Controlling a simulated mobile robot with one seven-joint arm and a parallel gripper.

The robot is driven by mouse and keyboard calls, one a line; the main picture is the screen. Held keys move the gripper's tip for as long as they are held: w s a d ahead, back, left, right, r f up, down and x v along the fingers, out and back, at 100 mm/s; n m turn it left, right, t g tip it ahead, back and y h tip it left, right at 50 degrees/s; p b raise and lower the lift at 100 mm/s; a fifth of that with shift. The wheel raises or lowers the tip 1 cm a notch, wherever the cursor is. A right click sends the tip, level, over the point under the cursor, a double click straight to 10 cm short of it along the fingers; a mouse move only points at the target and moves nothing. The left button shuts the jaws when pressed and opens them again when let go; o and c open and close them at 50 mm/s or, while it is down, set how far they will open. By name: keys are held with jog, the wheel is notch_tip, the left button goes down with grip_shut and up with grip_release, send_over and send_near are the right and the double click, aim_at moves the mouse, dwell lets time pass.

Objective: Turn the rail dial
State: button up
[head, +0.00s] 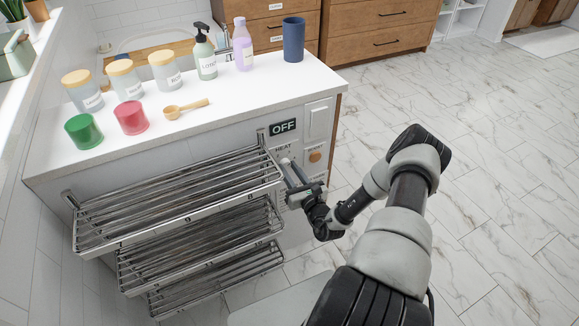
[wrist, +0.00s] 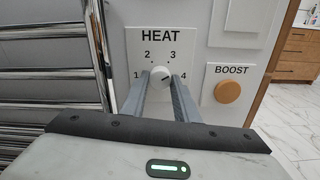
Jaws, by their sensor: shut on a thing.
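The rail dial (wrist: 160,76) is a small round white knob on a white plate marked HEAT, with numbers 1 to 4 around it. Its dark pointer line seems to aim right, toward the 4. My gripper (wrist: 159,87) has one grey finger on each side of the knob and is shut on it. In the head view my gripper (head: 291,172) reaches the panel at the right end of the rail; the arm and fingers hide the dial there. A dark display (head: 283,127) above reads OFF.
The metal towel rail (head: 180,200), with several barred shelves, stands close left of my gripper. An orange BOOST button (wrist: 227,91) is to the right. Jars, bottles and two cups stand on the white counter (head: 235,102) above. The marble floor (head: 490,170) at right is clear.

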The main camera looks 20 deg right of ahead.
jog(key=n+p, duration=0.2)
jog(key=n, duration=0.3)
jog(key=shift+n, duration=0.3)
dwell(0.4)
jog(key=o, duration=1.1)
jog(key=shift+c, duration=0.2)
jog(key=shift+s, duration=0.1)
jog(key=s+p, duration=0.2)
jog(key=s, duration=1.5)
jog(key=shift+s+d, duration=0.15)
jog(key=shift+d, duration=0.1)
